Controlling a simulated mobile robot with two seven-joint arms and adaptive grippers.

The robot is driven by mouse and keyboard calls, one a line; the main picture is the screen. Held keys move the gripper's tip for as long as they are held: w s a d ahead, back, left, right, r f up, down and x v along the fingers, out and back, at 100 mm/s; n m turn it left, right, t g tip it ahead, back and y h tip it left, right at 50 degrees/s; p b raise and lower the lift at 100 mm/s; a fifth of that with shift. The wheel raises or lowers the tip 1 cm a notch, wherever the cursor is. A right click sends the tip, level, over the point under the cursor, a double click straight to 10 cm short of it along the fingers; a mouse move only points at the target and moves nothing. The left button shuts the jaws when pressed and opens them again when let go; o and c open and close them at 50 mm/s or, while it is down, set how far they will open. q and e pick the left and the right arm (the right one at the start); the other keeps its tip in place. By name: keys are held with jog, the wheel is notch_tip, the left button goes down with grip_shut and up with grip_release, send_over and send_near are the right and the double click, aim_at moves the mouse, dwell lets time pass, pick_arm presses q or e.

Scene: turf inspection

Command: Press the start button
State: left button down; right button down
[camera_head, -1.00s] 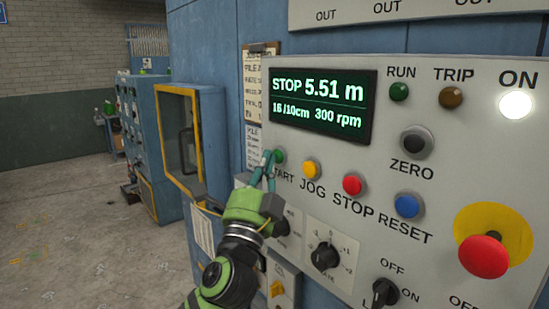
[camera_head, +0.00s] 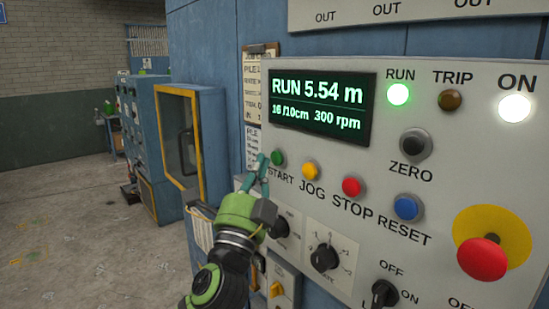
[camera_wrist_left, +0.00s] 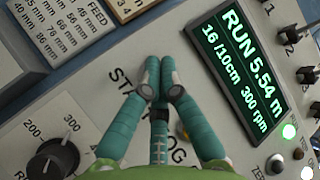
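The green start button (camera_head: 278,158) sits on the grey control panel (camera_head: 450,170), above the START label. My left gripper (camera_head: 262,162) is just left of the button in the head view, with a small gap seen between them in the picture. Its teal fingers are together and empty in the left wrist view (camera_wrist_left: 160,72). There the fingers cover the start button and part of its label. The display (camera_head: 318,104) reads RUN 5.54 m, 16 /10cm, 300 rpm. The green RUN lamp (camera_head: 398,94) is lit. My right gripper does not show.
The yellow JOG button (camera_head: 311,171), red STOP button (camera_head: 352,186) and blue RESET button (camera_head: 407,207) are in a row to the right. A red mushroom button (camera_head: 482,259) sticks out at lower right. Rotary knobs (camera_head: 325,257) are below. Open floor (camera_head: 70,220) lies left.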

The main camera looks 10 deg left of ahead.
pick_arm(q)
jog(key=s+a, duration=0.1)
jog(key=s, duration=0.1)
jog(key=s+a, duration=0.2)
jog(key=shift+p, duration=0.4)
dwell(0.6)
